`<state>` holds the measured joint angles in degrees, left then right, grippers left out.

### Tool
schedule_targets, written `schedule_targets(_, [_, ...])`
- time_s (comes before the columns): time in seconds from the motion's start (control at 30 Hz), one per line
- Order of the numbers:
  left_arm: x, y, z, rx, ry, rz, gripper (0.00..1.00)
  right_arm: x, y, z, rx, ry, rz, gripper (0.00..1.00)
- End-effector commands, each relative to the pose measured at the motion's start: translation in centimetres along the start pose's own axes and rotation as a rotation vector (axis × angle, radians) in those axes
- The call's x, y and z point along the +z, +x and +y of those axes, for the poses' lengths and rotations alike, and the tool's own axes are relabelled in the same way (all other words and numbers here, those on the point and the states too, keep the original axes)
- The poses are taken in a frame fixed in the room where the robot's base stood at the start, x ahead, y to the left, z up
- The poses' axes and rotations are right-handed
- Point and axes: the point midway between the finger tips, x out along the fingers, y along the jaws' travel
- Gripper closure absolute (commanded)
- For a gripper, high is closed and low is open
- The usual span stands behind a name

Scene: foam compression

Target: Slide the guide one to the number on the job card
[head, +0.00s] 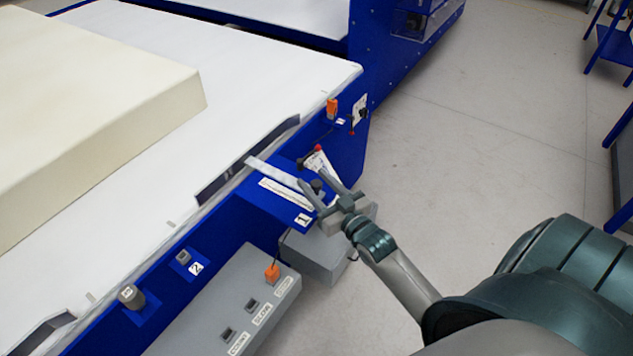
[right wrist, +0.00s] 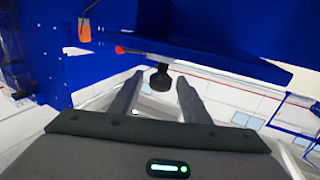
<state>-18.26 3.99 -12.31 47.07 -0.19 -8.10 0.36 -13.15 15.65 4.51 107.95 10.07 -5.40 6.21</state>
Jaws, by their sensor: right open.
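Guide one shows in the head view as a dark upright plate (head: 247,160) along the table edge, with a pale bar running to a blue bracket beside a "1" label (head: 302,220). A scale strip (head: 286,193) lies on that bracket. A dark knob (head: 316,186) stands at the bracket's outer end. My right gripper (head: 322,184) is open, its fingers on either side of the knob. The right wrist view shows the black knob (right wrist: 160,77) between the fingertips; contact is unclear. My left gripper is out of view.
A large cream foam block (head: 90,110) lies on the white table. A grey control box (head: 235,305) with an orange switch (head: 272,273) sits below the blue edge. A second station, labelled "2" (head: 196,268), is further left. Open floor (head: 480,120) lies to the right.

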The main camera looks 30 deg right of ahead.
Motion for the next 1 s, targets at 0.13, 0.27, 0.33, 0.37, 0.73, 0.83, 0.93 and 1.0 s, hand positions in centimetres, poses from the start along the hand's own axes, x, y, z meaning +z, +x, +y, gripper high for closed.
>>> schedule_targets(0.13, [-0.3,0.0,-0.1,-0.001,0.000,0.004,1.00,0.0,0.0,0.0,0.000,0.000,0.000,0.57])
schedule_targets(0.27, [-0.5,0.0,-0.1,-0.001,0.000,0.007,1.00,0.0,0.0,0.0,0.000,0.000,0.000,0.88])
schedule_targets(0.33, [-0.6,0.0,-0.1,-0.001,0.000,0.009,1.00,0.0,0.0,0.0,0.000,0.000,0.000,1.00])
schedule_targets(0.37, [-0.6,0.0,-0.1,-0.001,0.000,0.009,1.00,0.0,0.0,0.0,0.000,0.000,0.000,1.00])
schedule_targets(0.73, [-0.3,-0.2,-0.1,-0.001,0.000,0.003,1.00,-0.2,3.0,-1.1,0.002,0.002,0.004,1.00])
schedule_targets(0.83, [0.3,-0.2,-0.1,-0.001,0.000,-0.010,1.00,-0.2,4.9,-1.9,0.002,0.003,0.005,1.00])
schedule_targets(0.93, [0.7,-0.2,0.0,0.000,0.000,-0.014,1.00,-0.1,6.4,-2.5,0.002,0.001,0.004,1.00])
schedule_targets(1.0, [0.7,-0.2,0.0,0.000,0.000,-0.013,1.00,-0.1,7.1,-2.8,0.002,0.000,0.003,1.00])
